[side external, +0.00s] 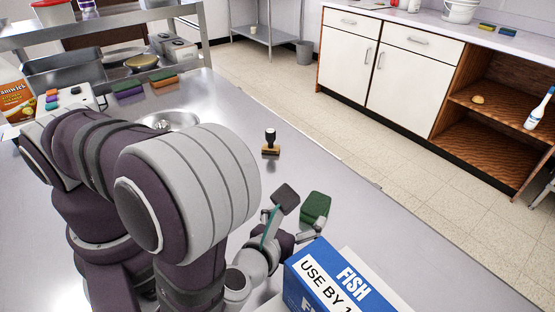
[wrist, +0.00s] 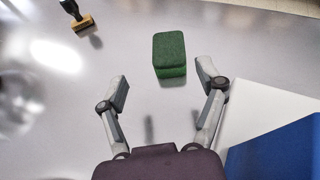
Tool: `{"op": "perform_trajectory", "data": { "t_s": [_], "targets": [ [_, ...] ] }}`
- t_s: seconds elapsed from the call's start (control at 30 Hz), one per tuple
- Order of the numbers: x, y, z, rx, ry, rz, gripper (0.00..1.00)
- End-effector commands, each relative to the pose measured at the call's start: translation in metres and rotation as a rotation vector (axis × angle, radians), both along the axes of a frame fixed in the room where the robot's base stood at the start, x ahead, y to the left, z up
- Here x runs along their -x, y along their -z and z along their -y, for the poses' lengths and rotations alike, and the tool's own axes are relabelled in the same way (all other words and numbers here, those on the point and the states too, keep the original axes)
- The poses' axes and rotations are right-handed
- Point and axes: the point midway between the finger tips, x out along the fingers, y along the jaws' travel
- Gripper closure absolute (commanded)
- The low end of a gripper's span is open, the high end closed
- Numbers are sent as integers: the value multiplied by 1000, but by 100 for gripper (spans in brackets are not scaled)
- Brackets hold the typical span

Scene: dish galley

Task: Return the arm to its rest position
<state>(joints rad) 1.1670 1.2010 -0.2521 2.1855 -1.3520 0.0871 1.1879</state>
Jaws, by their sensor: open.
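My gripper (side external: 289,215) is low over the steel counter (side external: 330,185), beside a blue box. In the wrist view my gripper (wrist: 162,88) has its two fingers spread wide with nothing between them. A green sponge block (side external: 316,207) lies on the counter just beyond the fingertips. It also shows in the wrist view (wrist: 170,56), ahead of the gap and apart from both fingers. My arm hides part of the counter in the side external view.
A blue box (side external: 325,280) labelled FISH stands close to the right of my gripper. A wooden stamp with a black handle (side external: 270,143) stands farther back. A metal bowl (side external: 170,122) is partly behind my arm. Sponges (side external: 163,82) and trays (side external: 65,72) are at the back left.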

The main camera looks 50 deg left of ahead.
Motion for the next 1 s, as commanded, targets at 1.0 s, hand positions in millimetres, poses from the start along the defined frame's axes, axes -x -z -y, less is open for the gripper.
{"op": "perform_trajectory", "data": {
  "t_s": [1.0],
  "targets": [
    [58,-168,-83,1999,-1835,428,30]
  ]
}}
